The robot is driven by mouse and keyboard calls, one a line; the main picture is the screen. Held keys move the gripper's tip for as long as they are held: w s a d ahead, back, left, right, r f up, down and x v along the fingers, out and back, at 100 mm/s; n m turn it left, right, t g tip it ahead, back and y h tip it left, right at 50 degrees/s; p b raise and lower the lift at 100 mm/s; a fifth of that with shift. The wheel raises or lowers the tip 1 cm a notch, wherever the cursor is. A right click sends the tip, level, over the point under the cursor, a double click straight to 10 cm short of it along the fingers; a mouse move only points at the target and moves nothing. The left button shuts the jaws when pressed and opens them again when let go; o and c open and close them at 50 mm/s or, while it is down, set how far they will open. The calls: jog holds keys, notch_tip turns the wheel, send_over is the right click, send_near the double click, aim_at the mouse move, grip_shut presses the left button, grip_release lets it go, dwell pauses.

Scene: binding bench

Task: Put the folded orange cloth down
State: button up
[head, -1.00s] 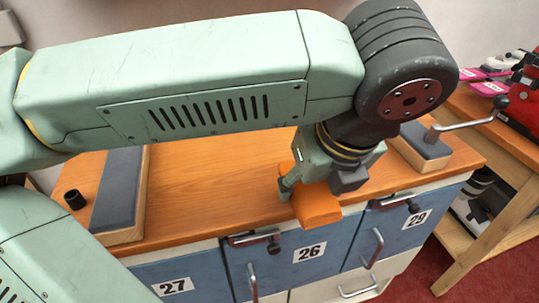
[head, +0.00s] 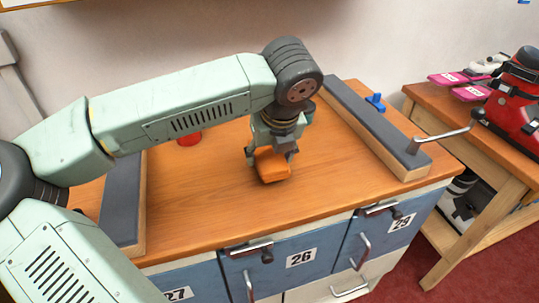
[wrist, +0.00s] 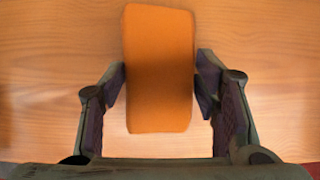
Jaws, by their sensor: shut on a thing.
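The folded orange cloth (head: 272,166) is a small rounded block between the fingers of my gripper (head: 270,153), over the middle of the wooden bench top (head: 205,215). In the wrist view the cloth (wrist: 159,70) stands lengthwise between the two dark finger pads of my gripper (wrist: 160,85), which close on its sides. Bare wood grain surrounds it there. I cannot tell whether the underside of the cloth touches the bench top or hangs just above it.
Dark padded rails run along the left (head: 121,210) and right (head: 375,130) of the bench top. The wood in front of the cloth is clear.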

jog(key=shift+f, duration=1.1)
jog(key=shift+f+b, duration=0.3)
jog(key=shift+b, duration=0.1)
jog(key=o, duration=1.1)
